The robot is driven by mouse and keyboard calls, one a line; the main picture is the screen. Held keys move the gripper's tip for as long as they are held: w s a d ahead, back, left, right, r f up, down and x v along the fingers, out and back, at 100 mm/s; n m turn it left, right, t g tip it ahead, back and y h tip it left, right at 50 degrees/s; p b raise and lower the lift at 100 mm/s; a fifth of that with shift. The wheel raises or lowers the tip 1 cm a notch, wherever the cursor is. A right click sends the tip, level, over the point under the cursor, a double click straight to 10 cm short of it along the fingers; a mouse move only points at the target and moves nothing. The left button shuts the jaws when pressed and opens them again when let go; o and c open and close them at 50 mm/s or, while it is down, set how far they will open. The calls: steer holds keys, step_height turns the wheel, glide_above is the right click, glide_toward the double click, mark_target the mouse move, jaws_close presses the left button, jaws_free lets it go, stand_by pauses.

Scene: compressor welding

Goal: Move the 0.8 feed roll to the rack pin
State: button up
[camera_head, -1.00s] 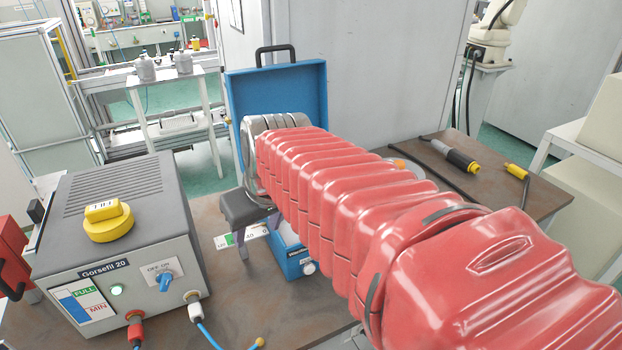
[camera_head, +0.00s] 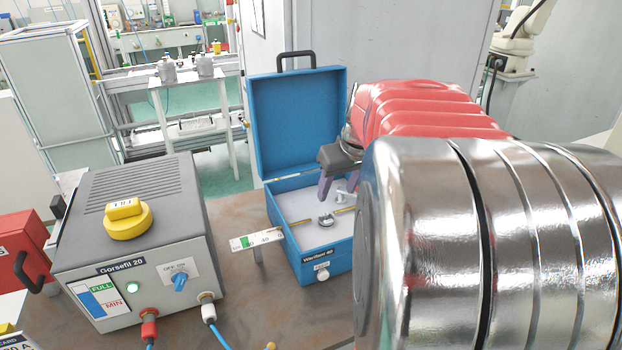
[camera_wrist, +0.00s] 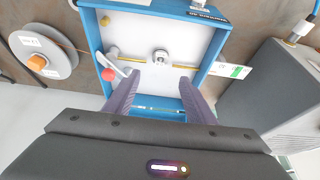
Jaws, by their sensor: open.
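The blue wire feeder case (camera_head: 322,254) stands on the table with its lid raised. Inside, a small metallic roll (camera_head: 326,220) sits on the pale floor along a yellow wire line; it also shows in the wrist view (camera_wrist: 161,57). I cannot read its size. My gripper (camera_head: 338,192) is over the case, fingers pointing down, open and empty; in the wrist view its purple fingers (camera_wrist: 159,82) spread apart, with the roll beyond them. A lever with a red ball (camera_wrist: 108,74) is beside the left finger. I cannot make out the rack pin.
A small marked plate (camera_head: 256,240) stands left of the case, near the grey Gorsefil 20 unit (camera_head: 130,215) with its yellow knob. A wire spool (camera_wrist: 42,55) lies on the other side of the case. My silver arm link hides the table's right side.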

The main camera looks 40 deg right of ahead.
mark_target(327, 216)
steer(key=shift+f, duration=0.1)
steer(key=x, duration=1.3)
steer(key=shift+w+f, duration=0.2)
steer(key=shift+f, duration=0.05)
jaws_close()
stand_by(1.3)
steer(key=shift+r, duration=0.4)
steer(key=shift+r, duration=2.75)
